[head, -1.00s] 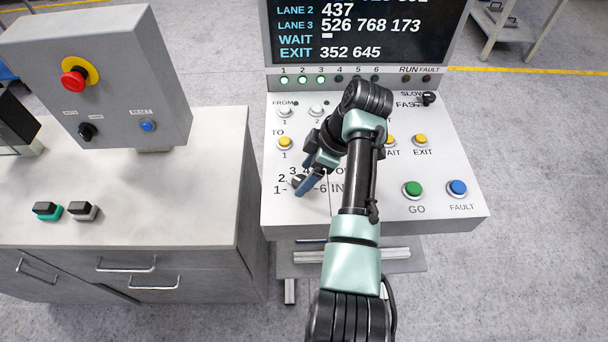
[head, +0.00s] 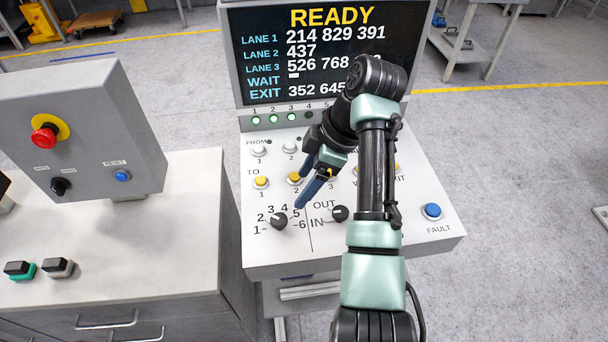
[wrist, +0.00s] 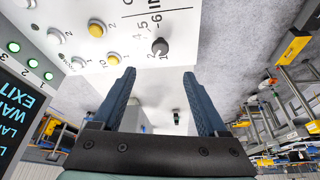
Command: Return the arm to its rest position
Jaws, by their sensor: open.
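My gripper (head: 312,182) is raised in front of the sloped control panel (head: 420,230) in the head view, over the area between the yellow TO buttons and the black rotary knob (head: 279,221). Its blue fingers point down toward the panel. In the wrist view the two fingers (wrist: 160,100) are spread apart with nothing between them. The knob also shows in the wrist view (wrist: 160,46), beyond the fingertips and apart from them. My arm covers part of the panel's right half.
The screen (head: 300,55) above the panel reads READY with lane numbers. A second black knob (head: 340,213) and a blue FAULT button (head: 432,210) are on the panel. A grey box with a red button (head: 44,137) stands on the cabinet at left. Open floor lies at right.

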